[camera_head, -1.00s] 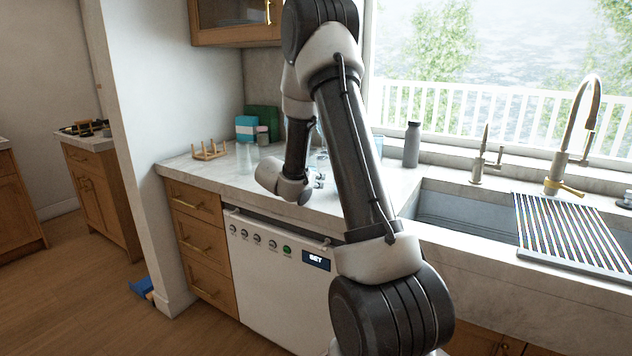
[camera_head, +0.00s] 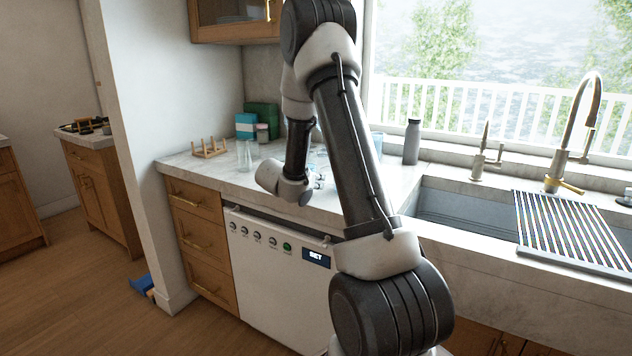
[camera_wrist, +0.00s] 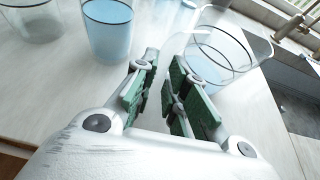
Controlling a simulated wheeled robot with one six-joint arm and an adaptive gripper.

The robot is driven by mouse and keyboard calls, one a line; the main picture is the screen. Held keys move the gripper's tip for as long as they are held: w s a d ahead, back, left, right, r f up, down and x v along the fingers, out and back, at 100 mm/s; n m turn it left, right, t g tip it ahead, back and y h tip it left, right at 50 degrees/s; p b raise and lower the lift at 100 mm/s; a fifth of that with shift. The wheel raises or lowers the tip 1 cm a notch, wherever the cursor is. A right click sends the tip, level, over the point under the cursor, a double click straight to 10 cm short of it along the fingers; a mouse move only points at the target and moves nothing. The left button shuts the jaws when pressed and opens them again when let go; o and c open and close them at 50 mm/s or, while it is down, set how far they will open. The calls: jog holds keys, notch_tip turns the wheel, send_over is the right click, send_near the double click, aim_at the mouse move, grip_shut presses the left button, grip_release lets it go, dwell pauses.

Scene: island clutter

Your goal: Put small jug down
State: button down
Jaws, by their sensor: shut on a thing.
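The small jug (camera_wrist: 222,52) is clear glass with a dark rim line and shows at the upper right of the wrist view, just beyond my right finger. My gripper (camera_wrist: 160,88) has green pads and is shut on the jug; the gripped part is see-through and hard to make out. The jug is over or on the pale counter (camera_wrist: 70,85); I cannot tell whether its base touches. In the head view my gripper (camera_head: 318,178) is low over the counter, and my arm hides most of the jug.
A blue-tinted glass (camera_wrist: 108,30) and a clear glass (camera_wrist: 35,20) stand left of the jug in the wrist view. In the head view, a clear glass (camera_head: 245,155), wooden rack (camera_head: 209,149) and grey bottle (camera_head: 412,142) stand on the counter. The sink (camera_head: 460,208) is at right.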

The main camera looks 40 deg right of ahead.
jog(key=c, duration=1.4)
grip_release()
jog(key=shift+f, duration=0.1)
jog(key=shift+o, duration=0.2)
jog(key=shift+a, duration=0.1)
jog(key=v, duration=1.2)
